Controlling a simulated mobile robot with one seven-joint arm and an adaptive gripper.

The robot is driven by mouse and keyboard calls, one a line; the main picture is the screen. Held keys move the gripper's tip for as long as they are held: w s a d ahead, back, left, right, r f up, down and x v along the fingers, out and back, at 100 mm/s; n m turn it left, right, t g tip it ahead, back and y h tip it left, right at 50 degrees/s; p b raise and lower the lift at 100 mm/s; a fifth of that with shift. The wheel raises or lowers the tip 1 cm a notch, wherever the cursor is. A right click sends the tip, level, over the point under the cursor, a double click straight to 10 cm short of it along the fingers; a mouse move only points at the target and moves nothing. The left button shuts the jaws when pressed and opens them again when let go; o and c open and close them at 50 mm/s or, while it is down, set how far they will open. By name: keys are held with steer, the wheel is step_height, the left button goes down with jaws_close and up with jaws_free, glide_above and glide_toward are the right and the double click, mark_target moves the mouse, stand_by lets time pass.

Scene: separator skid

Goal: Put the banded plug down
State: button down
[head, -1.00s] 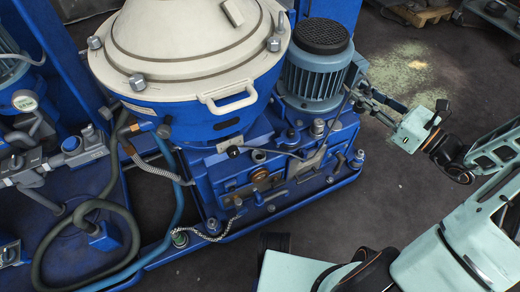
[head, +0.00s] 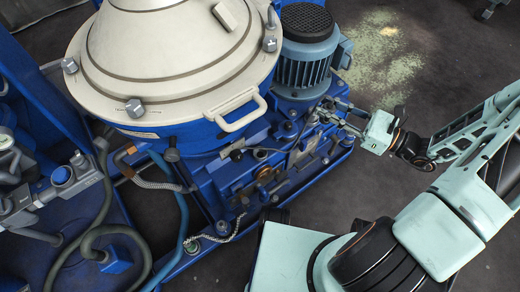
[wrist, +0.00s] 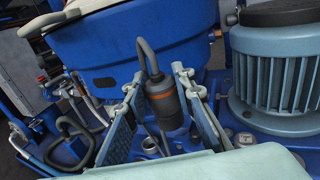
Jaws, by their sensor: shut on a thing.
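The banded plug (wrist: 165,103) is a dark grey cylinder with an orange band and a curved grey tail at its top. In the wrist view it stands roughly upright between the two fingers of my gripper (wrist: 160,105), which is shut on it. Its lower end is over the blue skid deck; I cannot tell whether it touches. In the head view my gripper (head: 328,112) is above the right end of the blue block, just below the motor. The plug is too small to make out clearly there.
The blue-grey ribbed motor (head: 305,60) stands close behind my gripper. The large cream-lidded separator bowl (head: 170,60) with its handle (head: 240,110) is to the left. A metal fitting (wrist: 150,146) rises from the deck below the fingers. Open floor (head: 420,80) lies right of the skid.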

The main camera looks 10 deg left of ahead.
steer(key=s+a+f+n+g+y+p, duration=0.1)
steer(key=s+a+f+n+g+p, duration=0.1)
steer(key=s+a+f+g, duration=0.3)
steer(key=s+a+f+n+g+p, duration=0.2)
steer(key=s+n, duration=0.1)
steer(key=s, duration=0.5)
steer(key=w+a+f+b, duration=0.1)
steer(key=w+a+f, duration=0.1)
steer(key=a+f, duration=0.1)
steer(key=w+a+f+b, duration=0.2)
steer(key=w+a+f, duration=0.1)
steer(key=a, duration=0.1)
steer(key=w+a+f+b, duration=0.2)
steer(key=w+a+f, duration=0.1)
steer(key=shift+w+a+f, duration=0.25)
steer(key=shift+a+f, duration=0.05)
steer(key=shift+f, duration=0.05)
steer(key=shift+w+a+f+b, duration=0.1)
steer(key=shift+f+b, duration=0.35)
steer(key=shift+f, duration=0.45)
steer(key=shift+w+a+f+b, duration=0.1)
steer(key=shift+f+b, duration=0.3)
steer(key=shift+f, duration=0.45)
steer(key=shift+f, duration=0.1)
steer(key=shift+f+b, duration=0.25)
steer(key=shift+b, duration=0.15)
steer(key=c, duration=1.6)
jaws_free()
